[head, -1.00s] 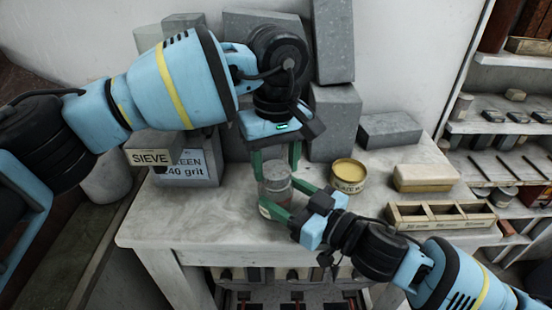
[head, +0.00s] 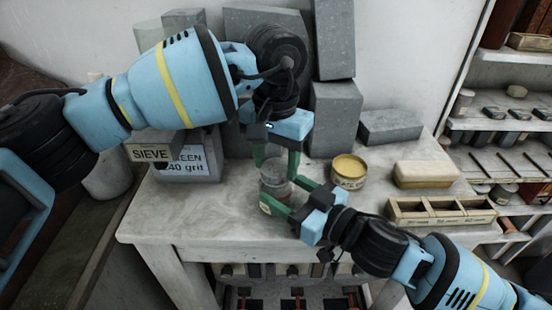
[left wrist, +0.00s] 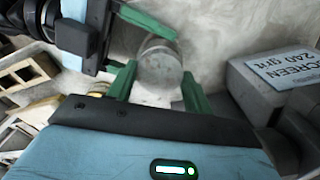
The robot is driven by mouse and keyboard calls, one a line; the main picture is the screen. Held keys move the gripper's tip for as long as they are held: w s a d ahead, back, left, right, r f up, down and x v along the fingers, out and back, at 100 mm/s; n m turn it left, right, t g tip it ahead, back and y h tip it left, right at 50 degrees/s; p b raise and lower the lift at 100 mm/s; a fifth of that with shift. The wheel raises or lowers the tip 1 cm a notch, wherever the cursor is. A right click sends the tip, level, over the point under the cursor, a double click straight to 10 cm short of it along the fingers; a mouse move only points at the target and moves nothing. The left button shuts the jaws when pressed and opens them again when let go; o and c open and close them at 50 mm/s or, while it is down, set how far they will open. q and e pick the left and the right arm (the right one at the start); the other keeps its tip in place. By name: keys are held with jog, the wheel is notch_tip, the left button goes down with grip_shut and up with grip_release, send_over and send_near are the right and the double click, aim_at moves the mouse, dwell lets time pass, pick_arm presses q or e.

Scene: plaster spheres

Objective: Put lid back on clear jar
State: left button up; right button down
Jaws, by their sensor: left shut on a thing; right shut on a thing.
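The clear jar (head: 273,191) stands upright near the table's front edge, with reddish contents and a pale label low on its side. The grey lid (head: 273,168) is at the jar's top; I cannot tell how tightly it sits. It also shows from above in the left wrist view (left wrist: 160,62). My left gripper (head: 276,164) reaches down from above, its green fingers shut on the lid from both sides. My right gripper (head: 282,196) comes from the right and is shut on the jar's body. The fingers hide parts of the lid and jar.
A yellow-topped tin (head: 349,168) stands just right of the jar. A pale block (head: 426,174) and a wooden divided tray (head: 441,211) lie farther right. The sieve box (head: 152,152) and grit box (head: 190,163) stand left, grey blocks (head: 335,118) behind. The front-left tabletop is clear.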

pick_arm(q)
jog(key=m, duration=0.6)
jog(key=o, duration=0.9)
jog(key=shift+o, duration=0.2)
jog(key=shift+r, duration=0.15)
jog(key=shift+r, duration=2.15)
jog(key=shift+c, duration=0.4)
